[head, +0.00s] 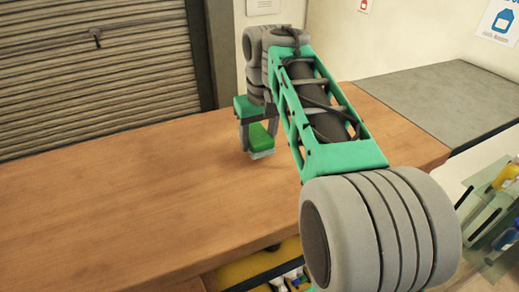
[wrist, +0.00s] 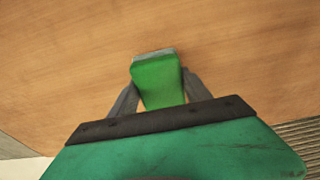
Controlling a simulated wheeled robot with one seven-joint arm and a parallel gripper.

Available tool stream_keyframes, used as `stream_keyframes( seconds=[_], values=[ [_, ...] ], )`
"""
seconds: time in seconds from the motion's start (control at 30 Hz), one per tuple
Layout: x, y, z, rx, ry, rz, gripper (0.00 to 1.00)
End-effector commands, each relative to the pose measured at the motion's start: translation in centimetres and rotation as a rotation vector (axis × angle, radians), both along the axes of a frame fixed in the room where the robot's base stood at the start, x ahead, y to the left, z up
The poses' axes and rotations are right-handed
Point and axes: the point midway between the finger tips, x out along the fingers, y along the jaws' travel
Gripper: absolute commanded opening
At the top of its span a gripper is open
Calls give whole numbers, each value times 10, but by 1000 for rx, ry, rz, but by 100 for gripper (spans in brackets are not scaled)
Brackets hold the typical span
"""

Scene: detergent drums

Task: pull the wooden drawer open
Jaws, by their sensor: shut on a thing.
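My gripper (head: 261,146) hangs over the brown wooden top (head: 130,185) in the head view, its fingers pointing down. I cannot tell whether the fingertips touch the wood. I see no drawer front or handle clearly in either view. The front of the wooden unit is mostly out of frame.
Below the top's front edge are a yellow thing (head: 243,270) and small bottles (head: 291,278), partly cut off. A ribbed grey shutter (head: 90,70) stands behind on the left. A grey counter (head: 440,100) is at the right, near a clear rack (head: 490,215). The wooden top's left part is clear.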

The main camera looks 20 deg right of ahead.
Motion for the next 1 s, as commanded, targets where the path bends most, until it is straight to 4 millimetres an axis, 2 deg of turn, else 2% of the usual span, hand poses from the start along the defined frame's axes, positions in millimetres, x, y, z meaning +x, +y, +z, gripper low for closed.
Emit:
stream_keyframes(
  seconds=[0.1, 0.23, 0.57, 0.6, 0.83, 1.0],
  values=[
    [3, -8, -14, 0, 2, -2, 18],
    [3, -6, -35, 0, 2, 0, 18],
    [3, -7, -43, -1, 0, -1, 18],
    [3, -6, -42, -1, 0, -1, 58],
    [3, -6, -41, -1, 0, -1, 76],
    [3, -6, -41, -1, 0, -1, 78]
  ],
)
